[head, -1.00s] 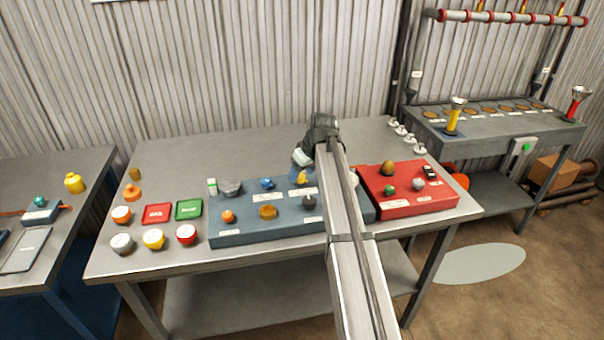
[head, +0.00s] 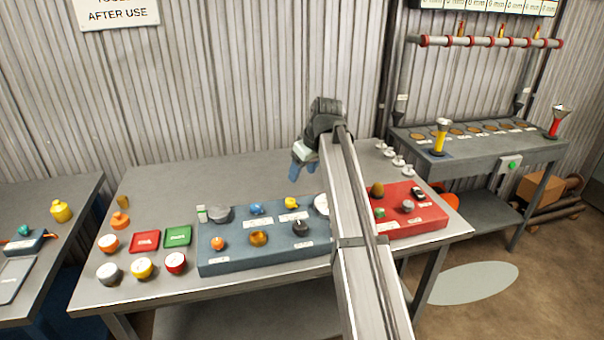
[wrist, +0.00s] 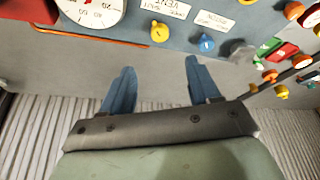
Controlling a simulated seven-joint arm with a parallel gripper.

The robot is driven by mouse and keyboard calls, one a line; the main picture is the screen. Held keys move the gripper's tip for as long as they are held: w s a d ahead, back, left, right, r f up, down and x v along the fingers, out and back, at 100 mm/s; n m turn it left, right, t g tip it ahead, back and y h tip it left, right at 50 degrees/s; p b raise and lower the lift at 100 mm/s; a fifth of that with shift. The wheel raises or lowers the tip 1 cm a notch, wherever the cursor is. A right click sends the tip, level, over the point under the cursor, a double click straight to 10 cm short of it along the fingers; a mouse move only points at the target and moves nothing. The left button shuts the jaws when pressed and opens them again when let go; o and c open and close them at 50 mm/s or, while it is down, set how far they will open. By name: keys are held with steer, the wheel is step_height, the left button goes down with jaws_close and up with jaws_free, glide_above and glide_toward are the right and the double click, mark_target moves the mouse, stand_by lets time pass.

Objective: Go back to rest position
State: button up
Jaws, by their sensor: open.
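My gripper (head: 302,168) is raised above the back part of the grey workbench (head: 165,179), behind the blue panel (head: 277,252). In the wrist view its two blue fingers (wrist: 156,88) are spread apart with nothing between them. The yellow knob (head: 291,203) and blue knob (head: 257,209) stand on the blue panel, apart from the fingers. The yellow knob (wrist: 159,31) and blue knob (wrist: 206,42) also show beyond the fingertips in the wrist view. My arm hides the right end of the blue panel and part of the red panel (head: 425,220).
A white-faced gauge (wrist: 88,12) is partly in view. Red (head: 145,241) and green (head: 178,236) trays and several coloured caps lie at the left. A second bench (head: 480,146) with yellow and red funnel-topped pieces stands at the right. The bench's back left is clear.

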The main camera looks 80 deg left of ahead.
stand_by(0.5)
